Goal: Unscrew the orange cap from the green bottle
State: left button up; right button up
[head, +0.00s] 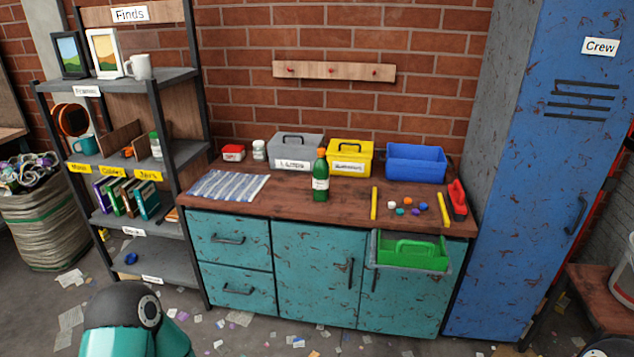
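The green bottle (320,183) stands upright on the wooden counter top, near its front edge and left of the yellow strips. It has a white label and an orange cap (321,152) on its neck. Neither gripper shows in the head view. A teal and black part of my own body shows at the bottom left, well away from the bottle.
The wooden counter (290,196) also holds a striped cloth (228,186), a grey box (296,150), a yellow box (350,158), a blue bin (416,163), loose caps (408,201) and a red tool (457,199). A green caddy (411,250) hangs at the front right.

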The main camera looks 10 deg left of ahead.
aim_at(321, 168)
jog(key=i, duration=0.95)
jog(key=z, duration=0.5)
